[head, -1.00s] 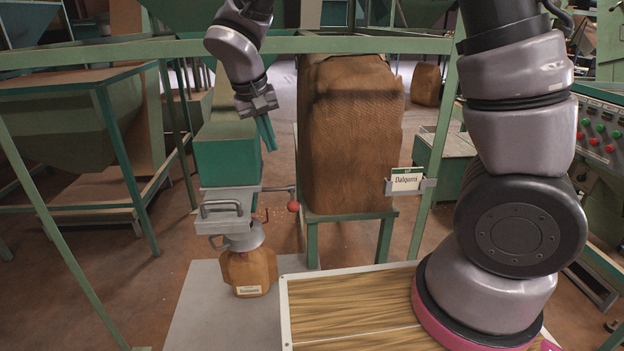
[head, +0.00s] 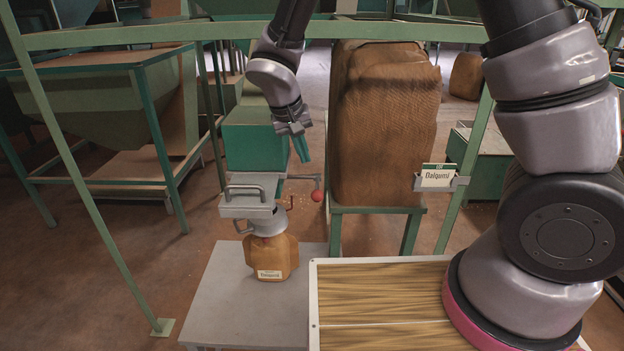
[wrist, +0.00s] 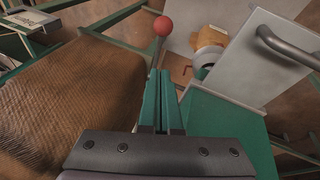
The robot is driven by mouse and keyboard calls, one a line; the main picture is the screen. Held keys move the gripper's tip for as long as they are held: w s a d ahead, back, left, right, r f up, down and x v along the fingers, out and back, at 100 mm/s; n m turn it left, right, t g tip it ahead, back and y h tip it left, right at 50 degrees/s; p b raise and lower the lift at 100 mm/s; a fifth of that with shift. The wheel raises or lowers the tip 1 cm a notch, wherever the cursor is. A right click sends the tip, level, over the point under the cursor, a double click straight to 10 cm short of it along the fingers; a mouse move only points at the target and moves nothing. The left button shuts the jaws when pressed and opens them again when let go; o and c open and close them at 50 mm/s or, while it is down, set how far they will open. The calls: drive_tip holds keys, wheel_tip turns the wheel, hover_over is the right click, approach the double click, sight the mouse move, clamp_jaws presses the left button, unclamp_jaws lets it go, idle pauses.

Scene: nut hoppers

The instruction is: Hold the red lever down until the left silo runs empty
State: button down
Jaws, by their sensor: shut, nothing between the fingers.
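The red lever shows as a red ball knob (head: 317,196) on a thin grey rod, beside the outlet under a green silo (head: 255,145). The knob also shows in the wrist view (wrist: 163,26), beyond the fingertips. My gripper (head: 304,160) is shut and empty, its green fingers pointing down, above the knob and apart from it. It also shows in the wrist view (wrist: 161,76). A grey slide box with a handle (head: 247,204) sits under the silo. A brown paper bag (head: 272,256) labelled Dalgumi hangs below the spout. The silo's contents are hidden.
A large brown sack (head: 385,120) stands on a green stand right of the lever. A card reading Dalgumi (head: 438,177) sits in a holder on the frame post. A grey platform (head: 215,300) lies under the bag. A green frame bar (head: 200,33) crosses above.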

drive_tip(key=shift+s+d+f, duration=0.15)
drive_tip(key=shift+d+f, duration=0.2)
drive_tip(key=shift+f, duration=0.8)
drive_tip(key=shift+s+d+f, duration=0.15)
drive_tip(key=shift+d+f, duration=0.2)
drive_tip(key=shift+f, duration=0.8)
drive_tip(key=shift+s+d+f, duration=0.15)
drive_tip(key=shift+d+f, duration=0.2)
drive_tip(key=shift+f, duration=0.8)
